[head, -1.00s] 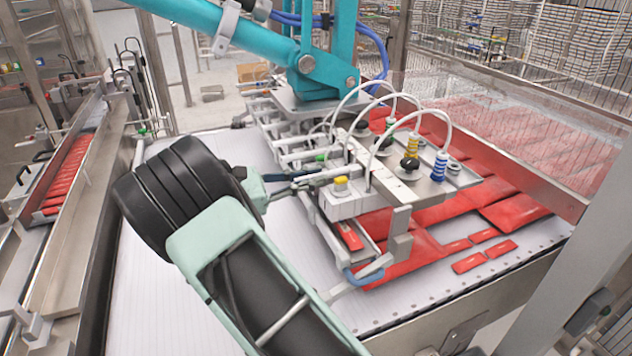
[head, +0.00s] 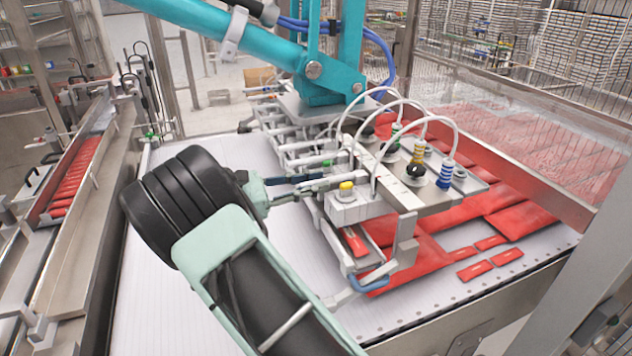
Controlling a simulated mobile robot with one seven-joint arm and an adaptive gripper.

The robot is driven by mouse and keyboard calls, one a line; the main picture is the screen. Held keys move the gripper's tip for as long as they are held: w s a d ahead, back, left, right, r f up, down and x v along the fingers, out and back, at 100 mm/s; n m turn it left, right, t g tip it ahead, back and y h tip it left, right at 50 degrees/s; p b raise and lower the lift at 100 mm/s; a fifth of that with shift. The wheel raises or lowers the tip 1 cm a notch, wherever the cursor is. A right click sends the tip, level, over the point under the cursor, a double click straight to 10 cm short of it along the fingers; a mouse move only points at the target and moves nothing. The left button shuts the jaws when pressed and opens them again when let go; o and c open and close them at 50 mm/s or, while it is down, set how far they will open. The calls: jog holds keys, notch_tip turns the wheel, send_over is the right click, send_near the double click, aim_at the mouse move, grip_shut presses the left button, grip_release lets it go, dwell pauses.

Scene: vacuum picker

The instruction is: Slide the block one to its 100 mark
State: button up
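The vacuum picker's pale metal head hangs under a teal arm (head: 330,55) over a white conveyor. At its near end is a grey block with a yellow knob (head: 346,190); I cannot read a number on it, so I cannot tell whether it is block one. A rail (head: 425,200) with small dark marks runs right from it; no 100 mark is readable. My gripper (head: 322,183) reaches in from the left, its slim fingers pointing right, with the tips close to the block's upper left side. Whether they touch or hold anything is unclear, and the finger gap is too small to judge.
Red packs (head: 410,262) lie below on the conveyor (head: 200,315). A clear guard stands at right, and the conveyor's left part is bare.

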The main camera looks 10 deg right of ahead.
jog(key=s+a, duration=0.2)
jog(key=a, duration=0.9)
jog(key=shift+s, duration=0.1)
